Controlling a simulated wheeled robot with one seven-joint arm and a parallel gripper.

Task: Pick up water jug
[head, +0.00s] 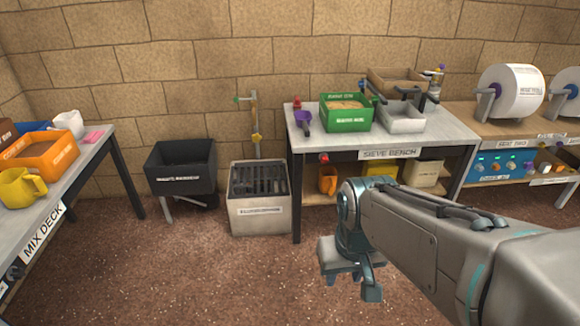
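No label reading water jug is legible. A yellow jug (20,187) with a handle stands at the left on the mix deck (62,205). A white jug-like vessel (66,124) stands farther back on the same deck, partly hidden by an orange bin. An orange jug (328,180) is on the lower shelf under the sieve bench. I cannot tell which of them is the water jug. My gripper (351,283) hangs pointing down over the floor in front of the sieve bench. Its fingers are apart with nothing visible between them, well away from all three vessels.
The sieve bench (437,141) carries a green box (346,122) and trays. A black bin (181,172) and a grey slotted box (258,215) stand between the tables. An orange bin (62,157) sits beside the yellow jug. The brown floor (200,270) in front is clear.

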